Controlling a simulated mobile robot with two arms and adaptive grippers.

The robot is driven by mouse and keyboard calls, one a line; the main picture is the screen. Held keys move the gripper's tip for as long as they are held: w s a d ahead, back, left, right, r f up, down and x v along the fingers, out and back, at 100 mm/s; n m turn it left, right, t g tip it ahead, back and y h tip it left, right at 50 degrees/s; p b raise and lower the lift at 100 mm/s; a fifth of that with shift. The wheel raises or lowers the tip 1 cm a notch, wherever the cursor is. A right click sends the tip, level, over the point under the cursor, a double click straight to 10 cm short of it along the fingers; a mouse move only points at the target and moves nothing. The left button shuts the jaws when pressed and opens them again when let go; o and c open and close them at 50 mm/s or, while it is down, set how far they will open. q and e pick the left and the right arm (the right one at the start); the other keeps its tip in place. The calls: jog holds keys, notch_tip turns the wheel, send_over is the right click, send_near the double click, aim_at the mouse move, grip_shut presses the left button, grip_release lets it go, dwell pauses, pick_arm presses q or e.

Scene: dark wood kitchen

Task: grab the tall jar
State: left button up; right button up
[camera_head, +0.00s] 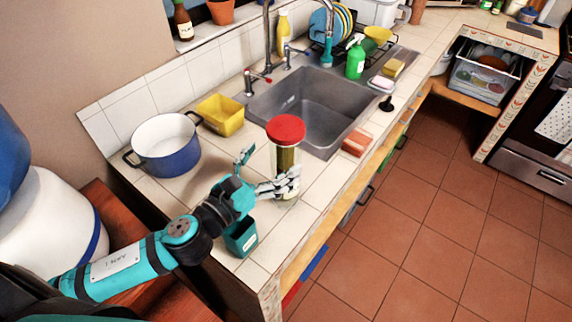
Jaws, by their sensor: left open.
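The tall jar (287,160) is a clear cylinder with a red lid and dark greenish contents. It stands upright on the tiled counter, left of the sink's front corner. My left gripper (264,171) is open beside the jar, on its left and near side. One pale finger reaches across the jar's lower front, and the other finger is up at the jar's left. I cannot tell whether the fingers touch the jar. The jar's base is partly hidden by the near finger. My right gripper is not in view.
A blue pot (166,147) and a yellow tub (220,114) stand behind my gripper. A teal container (241,238) is just below it on the counter. The sink (310,105) is behind the jar, and a reddish sponge-like block (357,142) lies to its right.

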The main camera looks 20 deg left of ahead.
pick_arm(q)
jog(key=shift+w+d+r, duration=0.1)
jog(key=shift+w+d, duration=0.05)
jog(key=shift+w, duration=0.4)
jog(key=x, duration=0.3)
jog(key=shift+w+d+p, duration=0.1)
jog(key=shift+w+p, duration=0.2)
jog(key=shift+w+d, duration=0.15)
jog(key=shift+w, duration=0.25)
jog(key=shift+s, duration=0.1)
jog(key=c, duration=1.6)
jog(key=shift+c, duration=0.8)
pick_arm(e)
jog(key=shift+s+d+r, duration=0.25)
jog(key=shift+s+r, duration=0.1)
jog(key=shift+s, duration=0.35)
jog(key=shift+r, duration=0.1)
